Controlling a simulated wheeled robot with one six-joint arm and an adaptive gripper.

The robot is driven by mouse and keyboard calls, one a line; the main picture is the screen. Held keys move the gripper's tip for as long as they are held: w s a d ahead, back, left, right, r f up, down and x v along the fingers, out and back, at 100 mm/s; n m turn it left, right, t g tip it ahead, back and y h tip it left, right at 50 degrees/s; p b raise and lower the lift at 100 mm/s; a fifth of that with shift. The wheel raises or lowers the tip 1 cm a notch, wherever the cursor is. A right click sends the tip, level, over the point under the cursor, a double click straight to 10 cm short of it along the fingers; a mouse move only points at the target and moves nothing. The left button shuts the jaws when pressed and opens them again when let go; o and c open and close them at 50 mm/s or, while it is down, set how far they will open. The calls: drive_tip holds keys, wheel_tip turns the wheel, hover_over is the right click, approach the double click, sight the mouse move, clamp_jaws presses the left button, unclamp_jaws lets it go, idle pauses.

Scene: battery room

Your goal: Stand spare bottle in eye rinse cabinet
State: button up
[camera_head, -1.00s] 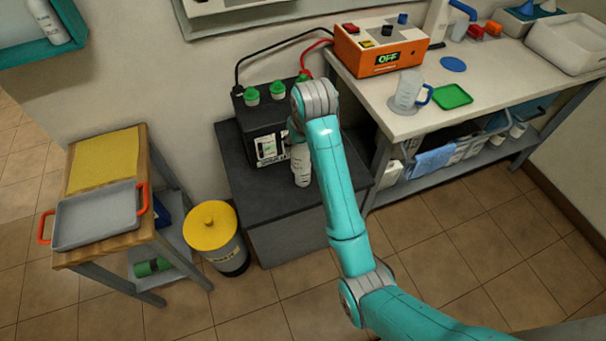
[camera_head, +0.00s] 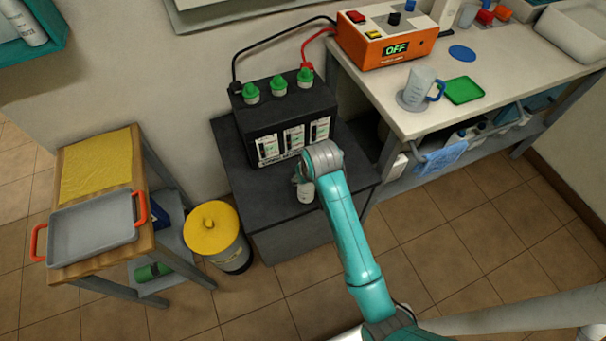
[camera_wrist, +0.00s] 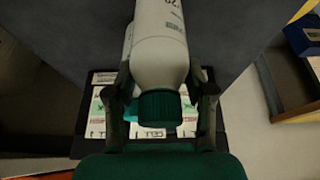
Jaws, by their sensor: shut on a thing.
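My gripper (camera_head: 303,179) is shut on a white bottle with a dark green cap. In the wrist view the bottle (camera_wrist: 160,45) sits between the two fingers (camera_wrist: 160,88), with its cap toward my palm. In the head view the bottle's white body (camera_head: 307,192) shows below my wrist, in front of the black battery, over the dark bench; I cannot tell whether it touches the bench. The teal cabinet (camera_head: 52,42) is on the wall at the upper left, cut by the frame edge. A white bottle (camera_head: 24,22) stands inside it.
The black battery (camera_head: 285,120) with green caps stands on the dark bench (camera_head: 232,170). Wires run to an orange charger (camera_head: 388,40). A yellow-lidded bin (camera_head: 215,230) and a wooden cart with a grey tray (camera_head: 95,228) stand left. Open floor lies in front.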

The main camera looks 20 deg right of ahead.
drive_tip(key=shift+f, duration=0.8)
drive_tip(key=o, duration=1.4)
drive_tip(key=shift+f, duration=0.1)
drive_tip(key=v, duration=1.2)
